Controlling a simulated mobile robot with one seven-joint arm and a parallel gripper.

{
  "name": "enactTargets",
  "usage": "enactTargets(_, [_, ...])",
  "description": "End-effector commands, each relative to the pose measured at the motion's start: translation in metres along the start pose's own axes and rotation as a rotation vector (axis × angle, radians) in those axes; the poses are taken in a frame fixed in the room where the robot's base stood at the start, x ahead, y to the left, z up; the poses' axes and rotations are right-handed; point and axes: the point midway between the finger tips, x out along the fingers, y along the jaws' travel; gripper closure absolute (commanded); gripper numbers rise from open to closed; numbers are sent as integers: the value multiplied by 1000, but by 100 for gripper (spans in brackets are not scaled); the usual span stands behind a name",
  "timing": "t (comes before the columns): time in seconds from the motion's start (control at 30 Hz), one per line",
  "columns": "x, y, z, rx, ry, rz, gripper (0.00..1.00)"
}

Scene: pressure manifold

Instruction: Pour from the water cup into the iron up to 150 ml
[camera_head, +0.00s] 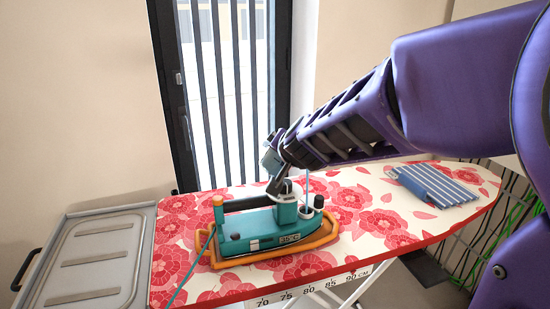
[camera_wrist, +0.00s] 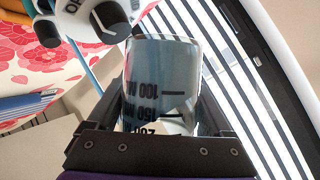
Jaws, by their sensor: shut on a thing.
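The teal iron (camera_head: 262,231) rests on an orange-rimmed stand (camera_head: 318,264) on the ironing board, its display showing 35°C. Part of the iron with a dial (camera_wrist: 100,18) shows close beside the cup at upper left.
The ironing board (camera_head: 180,262) has a red floral cover and a ruler along its front edge. A folded blue striped cloth (camera_head: 435,185) lies at its right end. A grey metal tray surface (camera_head: 95,262) is at left. A barred window stands behind.

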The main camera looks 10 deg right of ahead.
Motion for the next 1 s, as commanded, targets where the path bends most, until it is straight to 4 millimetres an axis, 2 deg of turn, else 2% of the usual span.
enactTargets(1.0, [-7, -3, 0, 46, -16, -32, 87])
